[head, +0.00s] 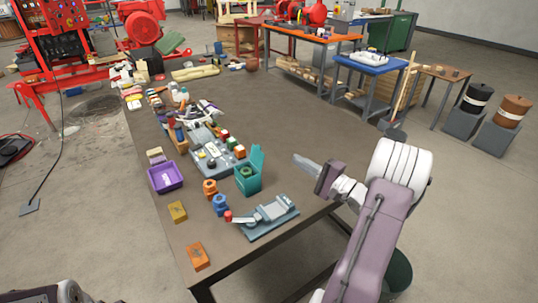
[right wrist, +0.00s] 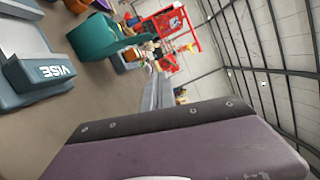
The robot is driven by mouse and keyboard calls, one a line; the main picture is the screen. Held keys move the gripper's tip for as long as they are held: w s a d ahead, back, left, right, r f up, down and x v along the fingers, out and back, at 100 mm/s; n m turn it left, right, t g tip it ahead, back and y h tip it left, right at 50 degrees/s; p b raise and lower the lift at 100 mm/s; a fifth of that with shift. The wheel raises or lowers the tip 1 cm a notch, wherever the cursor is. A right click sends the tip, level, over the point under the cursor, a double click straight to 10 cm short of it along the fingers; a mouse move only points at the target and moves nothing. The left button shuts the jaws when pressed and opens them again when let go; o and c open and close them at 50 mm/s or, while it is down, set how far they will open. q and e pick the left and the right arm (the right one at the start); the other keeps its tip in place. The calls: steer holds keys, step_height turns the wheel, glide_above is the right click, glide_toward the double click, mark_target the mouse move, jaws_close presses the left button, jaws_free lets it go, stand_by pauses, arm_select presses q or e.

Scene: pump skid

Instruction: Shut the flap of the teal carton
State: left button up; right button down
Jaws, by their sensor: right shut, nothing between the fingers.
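A dark green ring-like thing shows inside. My right gripper (head: 297,158) is shut and empty, to the right of the carton, with its fingers pointing toward the flap. A gap shows between the fingertips and the flap. In the right wrist view, turned on its side, the carton (right wrist: 93,38) is beyond the shut fingers (right wrist: 158,85), apart from them. My left gripper does not show.
A grey vise (head: 268,217) with a red knob lies in front of the carton; it also shows in the right wrist view (right wrist: 35,72). Orange and blue parts (head: 219,203) stand left of it. A purple bin (head: 165,178) is further left. The table beyond the gripper is clear.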

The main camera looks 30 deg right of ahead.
mark_target(257, 156)
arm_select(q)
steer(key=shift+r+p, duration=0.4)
arm_select(e)
steer(key=w+a+r, duration=0.1)
steer(key=w+a, duration=0.5)
steer(key=w, duration=0.2)
steer(key=shift+a+r, duration=0.15)
steer(key=shift+a, duration=0.2)
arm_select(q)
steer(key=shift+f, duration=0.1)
